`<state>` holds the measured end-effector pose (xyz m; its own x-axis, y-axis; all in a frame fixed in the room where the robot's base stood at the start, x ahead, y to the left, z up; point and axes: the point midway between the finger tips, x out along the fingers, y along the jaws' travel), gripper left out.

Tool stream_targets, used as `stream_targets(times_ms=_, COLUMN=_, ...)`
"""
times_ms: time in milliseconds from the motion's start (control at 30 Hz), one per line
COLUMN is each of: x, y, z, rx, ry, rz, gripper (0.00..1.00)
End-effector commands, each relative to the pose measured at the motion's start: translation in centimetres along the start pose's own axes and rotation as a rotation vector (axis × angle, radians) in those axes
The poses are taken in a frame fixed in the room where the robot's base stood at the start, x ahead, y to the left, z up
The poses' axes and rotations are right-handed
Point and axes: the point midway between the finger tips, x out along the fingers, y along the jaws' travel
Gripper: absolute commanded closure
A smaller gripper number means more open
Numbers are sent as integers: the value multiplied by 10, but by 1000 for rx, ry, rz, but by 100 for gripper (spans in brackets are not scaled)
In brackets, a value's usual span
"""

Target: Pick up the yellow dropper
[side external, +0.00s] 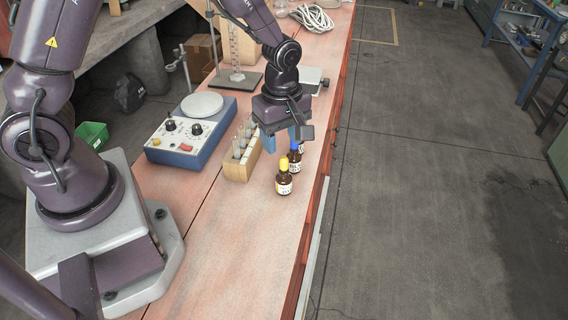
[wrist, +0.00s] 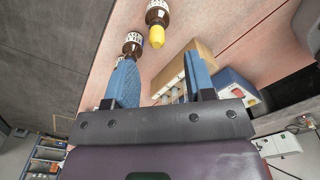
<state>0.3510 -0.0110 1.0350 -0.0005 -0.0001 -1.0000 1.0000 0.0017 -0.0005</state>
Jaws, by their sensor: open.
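The yellow dropper is a small brown bottle with a white label and yellow cap (side external: 284,178). It stands upright on the bench, nearest the side camera of the bottles. In the wrist view it is at the top (wrist: 157,15), with its yellow cap toward my gripper. My gripper (side external: 281,143) points down with its blue fingers apart, above and behind the yellow dropper. In the wrist view the gap between the fingers (wrist: 161,72) is empty. A blue-capped brown bottle (side external: 295,160) stands just behind the yellow one; in the wrist view (wrist: 133,44) the left finger partly covers it.
A wooden rack with glass tubes (side external: 243,160) stands close to the left. A blue instrument with a round plate (side external: 192,130) is further left. The bench in front of the yellow dropper is clear.

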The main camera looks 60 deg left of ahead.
Motion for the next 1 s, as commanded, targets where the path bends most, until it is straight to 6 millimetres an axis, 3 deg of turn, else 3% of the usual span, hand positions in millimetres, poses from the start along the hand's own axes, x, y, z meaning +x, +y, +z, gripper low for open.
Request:
stream_targets(times_ms=267, x=24, y=0, z=0, rx=0, ry=0, rz=-2, gripper=51)
stream_targets(times_ms=533, x=62, y=3, z=1, rx=1, ry=0, rz=-2, gripper=51)
stream_targets(times_ms=833, x=68, y=4, z=1, rx=2, ry=0, rz=1, gripper=51)
stream_targets(times_ms=867, x=68, y=4, z=1, rx=2, ry=0, rz=1, gripper=53)
stream_targets(times_ms=1000, x=68, y=4, z=1, rx=2, ry=0, rz=1, gripper=85)
